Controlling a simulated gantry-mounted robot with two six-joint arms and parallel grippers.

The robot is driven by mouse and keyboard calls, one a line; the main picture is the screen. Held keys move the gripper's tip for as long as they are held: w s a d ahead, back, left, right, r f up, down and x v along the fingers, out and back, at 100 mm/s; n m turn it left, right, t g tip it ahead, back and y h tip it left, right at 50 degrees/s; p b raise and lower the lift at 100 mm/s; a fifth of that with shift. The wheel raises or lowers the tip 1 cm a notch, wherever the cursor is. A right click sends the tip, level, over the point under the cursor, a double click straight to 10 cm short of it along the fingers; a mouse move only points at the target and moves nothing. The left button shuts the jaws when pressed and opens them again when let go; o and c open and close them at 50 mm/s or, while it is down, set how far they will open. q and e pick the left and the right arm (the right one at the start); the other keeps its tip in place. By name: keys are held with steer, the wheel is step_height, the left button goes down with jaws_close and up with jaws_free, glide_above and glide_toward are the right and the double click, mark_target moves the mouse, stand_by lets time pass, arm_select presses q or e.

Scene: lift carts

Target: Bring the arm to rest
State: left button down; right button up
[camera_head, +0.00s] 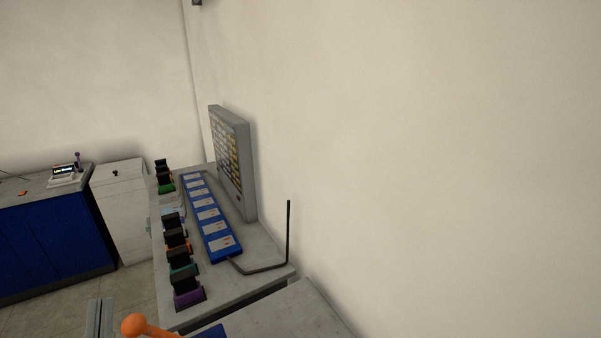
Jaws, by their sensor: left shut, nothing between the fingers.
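My left gripper (99,316) shows only in part at the bottom edge, left of centre. Its grey fingers point up and are closed together, with nothing seen between them. An orange ball-shaped knob on an orange stem (135,325) is just to its right in the picture. I cannot tell whether the two touch. The rest of the left arm is cut off by the frame edge. My right gripper is not in view.
A grey workbench (255,280) holds a row of coloured devices (187,291), a blue strip with several pale panels (208,215), and an upright board (231,160). A thin black post (288,232) rises at its corner. A white cabinet (120,210) and blue cabinet (50,240) stand left.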

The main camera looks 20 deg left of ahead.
arm_select(q)
step_height(320, 180, up, 17)
steer(key=w+d+n+t+h, duration=0.2)
steer(key=n+t+h, duration=0.1)
steer(key=n+t, duration=0.15)
steer(key=w+d+r+m+t+h, duration=0.3)
steer(key=d+m+h, duration=0.35)
steer(key=h, duration=0.55)
step_height(320, 180, up, 25)
steer(key=s+p, duration=0.1)
steer(key=p, duration=2.4)
steer(key=shift+s+d+r+n+h, duration=0.2)
steer(key=shift+n+h, duration=0.1)
steer(key=shift+h, duration=0.1)
steer(key=shift+a+g, duration=0.1)
steer(key=shift+g, duration=0.15)
